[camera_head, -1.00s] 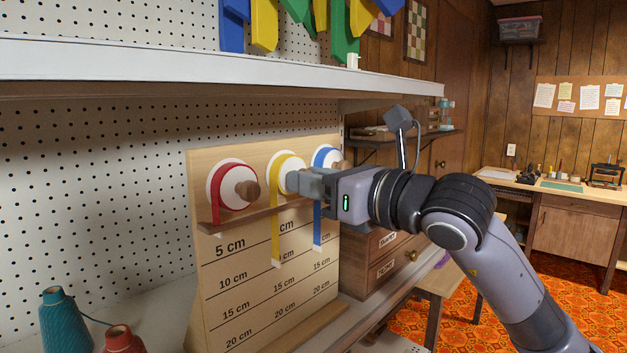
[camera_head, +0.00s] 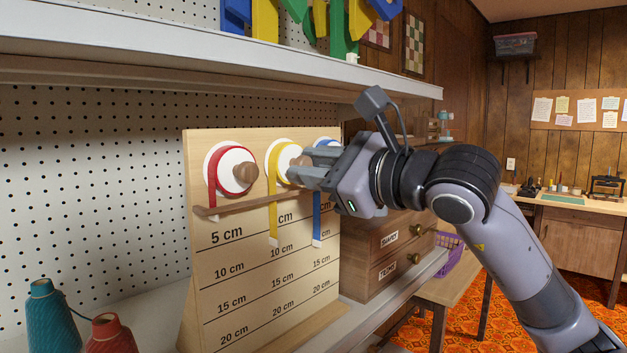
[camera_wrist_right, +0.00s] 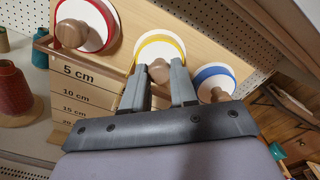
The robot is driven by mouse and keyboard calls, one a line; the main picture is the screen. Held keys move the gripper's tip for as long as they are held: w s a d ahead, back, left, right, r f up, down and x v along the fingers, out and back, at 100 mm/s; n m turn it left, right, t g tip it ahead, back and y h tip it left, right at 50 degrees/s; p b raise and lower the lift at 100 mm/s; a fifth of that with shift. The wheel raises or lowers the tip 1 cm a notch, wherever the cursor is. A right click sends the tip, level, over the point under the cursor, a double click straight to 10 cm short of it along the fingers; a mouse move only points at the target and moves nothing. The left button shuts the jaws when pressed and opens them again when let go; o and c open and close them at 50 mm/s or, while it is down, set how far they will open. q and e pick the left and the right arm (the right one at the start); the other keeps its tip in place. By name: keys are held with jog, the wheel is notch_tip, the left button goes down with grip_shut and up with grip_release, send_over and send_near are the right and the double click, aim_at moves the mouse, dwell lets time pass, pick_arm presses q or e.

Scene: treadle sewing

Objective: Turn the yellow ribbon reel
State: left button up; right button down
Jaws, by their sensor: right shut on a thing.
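The yellow ribbon reel (camera_head: 280,160) is the middle of three white-faced reels on an upright wooden board. Its yellow ribbon tail (camera_head: 273,218) hangs down and ends near the 10 cm mark. My right gripper (camera_head: 296,168) is shut on the reel's round wooden knob (camera_wrist_right: 159,71), with one finger on each side in the right wrist view. The gripper is tilted and partly covers the reel's right side in the head view. My left gripper is not in view.
The red reel (camera_head: 228,163) stands left and the blue reel (camera_wrist_right: 215,76) right, close to my fingers. A shelf (camera_head: 200,60) runs above. Thread cones (camera_head: 46,315) stand at the lower left. Wooden drawers (camera_head: 385,255) are right of the board.

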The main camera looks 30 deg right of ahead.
jog(key=n+b, duration=0.2)
jog(key=n, duration=1.9)
jog(key=shift+r+b, duration=0.1)
jog(key=shift+b, duration=0.2)
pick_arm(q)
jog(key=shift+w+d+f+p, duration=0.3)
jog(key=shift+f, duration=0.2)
pick_arm(e)
jog(key=n, duration=0.5)
jog(key=shift+a+n, duration=0.1)
jog(key=shift+n, duration=0.3)
jog(key=c, duration=0.9)
grip_release()
